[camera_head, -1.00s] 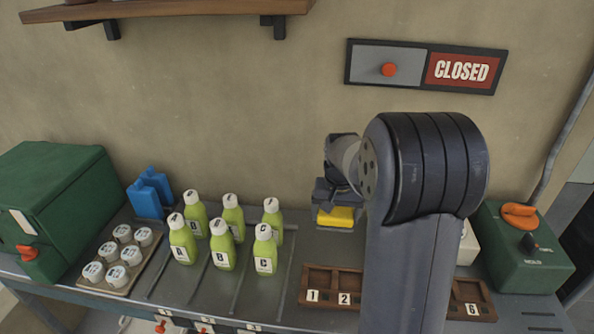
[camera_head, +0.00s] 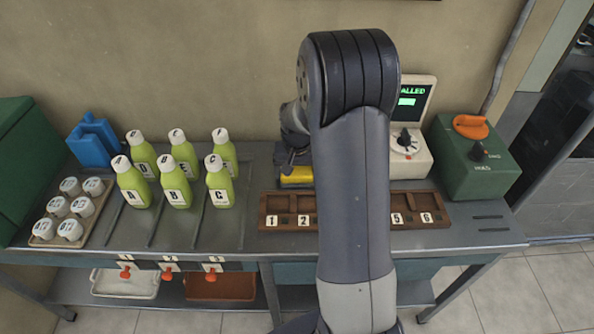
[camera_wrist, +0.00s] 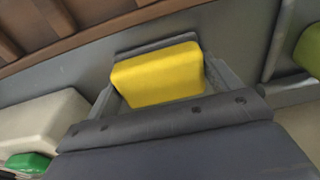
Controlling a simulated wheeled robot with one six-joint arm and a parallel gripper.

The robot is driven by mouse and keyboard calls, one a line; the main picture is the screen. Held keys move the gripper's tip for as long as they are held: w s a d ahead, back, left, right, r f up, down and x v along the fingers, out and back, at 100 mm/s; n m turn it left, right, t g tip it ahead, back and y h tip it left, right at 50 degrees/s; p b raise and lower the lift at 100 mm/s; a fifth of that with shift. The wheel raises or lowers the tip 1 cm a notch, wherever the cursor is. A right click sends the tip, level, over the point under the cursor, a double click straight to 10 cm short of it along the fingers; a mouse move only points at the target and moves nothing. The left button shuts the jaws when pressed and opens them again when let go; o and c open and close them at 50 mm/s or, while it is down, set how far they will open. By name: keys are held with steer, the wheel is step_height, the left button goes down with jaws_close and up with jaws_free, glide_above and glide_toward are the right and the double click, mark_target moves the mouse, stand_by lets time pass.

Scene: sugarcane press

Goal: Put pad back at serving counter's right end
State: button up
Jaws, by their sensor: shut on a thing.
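The yellow pad (camera_head: 296,176) is held by my gripper (camera_head: 296,172), which is partly hidden behind my arm in the head view. In the wrist view the pad (camera_wrist: 158,74) sits between the two fingers of my gripper (camera_wrist: 160,80), close to the grey counter surface. I cannot tell whether the pad touches the counter. The serving counter (camera_head: 470,238) runs across the head view. Its right end shows as bare grey metal with slots, in front of a green box.
A wooden numbered rack (camera_head: 420,212) lies in front of the gripper, its middle hidden by my arm. Several green bottles (camera_head: 175,190) stand to the left. A white device with a screen (camera_head: 408,150) and the green box with orange knob (camera_head: 470,165) stand at right.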

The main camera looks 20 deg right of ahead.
steer(key=o, duration=0.9)
steer(key=shift+f, duration=0.1)
